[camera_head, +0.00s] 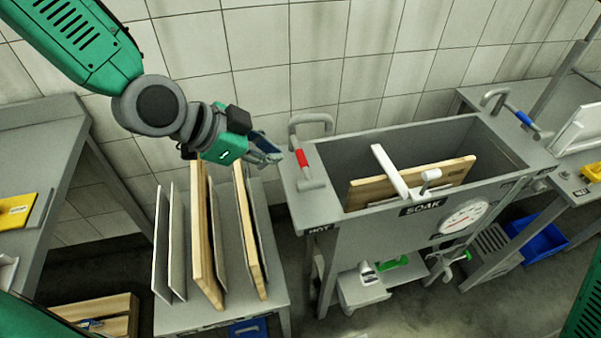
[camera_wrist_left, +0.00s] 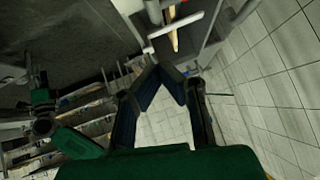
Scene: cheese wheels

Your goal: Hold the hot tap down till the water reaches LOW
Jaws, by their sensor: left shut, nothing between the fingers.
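The hot tap has a red-banded lever (camera_head: 303,160) and a grey spout (camera_head: 310,120) on the left rim of the soak sink (camera_head: 350,228); a HOT label sits below it. My left gripper (camera_head: 272,155) is shut and empty, just left of the lever and apart from it. Its fingertips (camera_wrist_left: 163,70) close together in the left wrist view. A round white dial (camera_head: 463,217) with a red needle is on the sink's front; its marks are too small to read. I cannot make out water in the basin. My right gripper is not in view.
A wooden board (camera_head: 410,181) leans in the sink beside a white bar (camera_head: 389,171). A blue-handled tap (camera_head: 523,118) is on the right rim. Below my left gripper, a rack (camera_head: 180,318) holds several upright boards. A tiled wall (camera_head: 300,60) stands close behind.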

